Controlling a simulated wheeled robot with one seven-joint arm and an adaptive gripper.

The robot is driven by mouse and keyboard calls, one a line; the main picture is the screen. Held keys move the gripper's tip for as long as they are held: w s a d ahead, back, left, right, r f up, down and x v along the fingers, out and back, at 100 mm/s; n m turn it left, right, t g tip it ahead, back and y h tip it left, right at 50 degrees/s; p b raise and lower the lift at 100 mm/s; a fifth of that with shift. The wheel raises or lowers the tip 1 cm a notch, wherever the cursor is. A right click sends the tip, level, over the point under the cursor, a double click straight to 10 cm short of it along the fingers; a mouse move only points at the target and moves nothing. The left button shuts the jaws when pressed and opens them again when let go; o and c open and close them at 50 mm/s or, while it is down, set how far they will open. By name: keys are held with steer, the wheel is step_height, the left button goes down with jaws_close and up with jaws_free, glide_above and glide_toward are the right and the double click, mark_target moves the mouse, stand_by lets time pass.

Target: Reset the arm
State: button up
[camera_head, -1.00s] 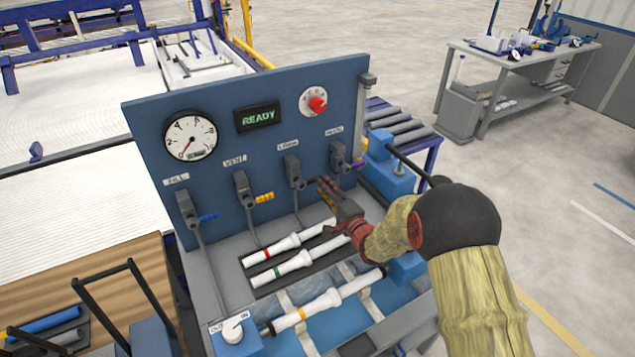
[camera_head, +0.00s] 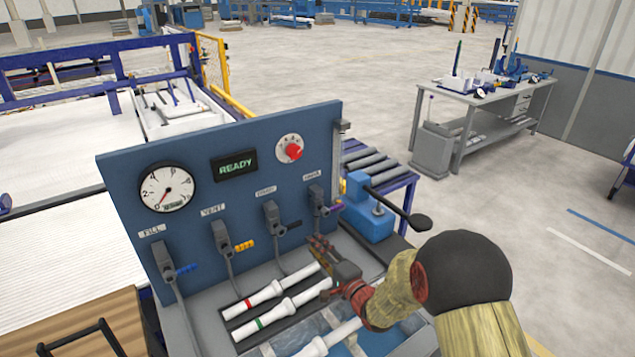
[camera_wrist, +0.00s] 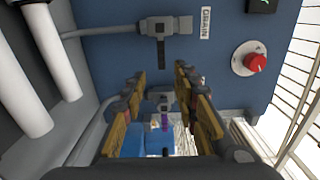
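My gripper (camera_head: 325,256) is in front of the blue panel, above the white pipes, at the lower middle of the head view. In the wrist view my gripper (camera_wrist: 160,74) has its two yellow-and-dark fingers apart, with nothing held between them. A valve with a purple handle (camera_wrist: 164,121) shows through the gap, farther back. My arm (camera_head: 462,275) is bent and reaches in from the lower right.
The blue panel (camera_head: 232,178) carries a gauge (camera_head: 167,188), a READY display (camera_head: 235,166), a red knob (camera_head: 293,151) and several valves. White pipes with red (camera_head: 248,304) and green (camera_head: 259,323) bands lie below. A black lever (camera_head: 402,210) stands close behind my arm.

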steer(key=d+r+n+g+h, duration=0.1)
steer(key=d+r+n+h, duration=0.3)
steer(key=d+r, duration=0.5)
steer(key=s+d+r+n+g+h, duration=0.1)
steer(key=s+d+r+g+h, duration=0.1)
steer(key=s+d+r+h, duration=0.45)
steer(key=s+d+n+g, duration=0.2)
steer(key=s+n+g, duration=0.1)
steer(key=s, duration=1.3)
steer(key=s+d+n+g, duration=0.2)
steer(key=s+n+g, duration=0.1)
steer(key=s, duration=1.4)
steer(key=shift+s+d+f, duration=0.15)
steer(key=shift+s+f, duration=0.1)
steer(key=shift+f, duration=0.05)
steer(key=shift+y, duration=0.25)
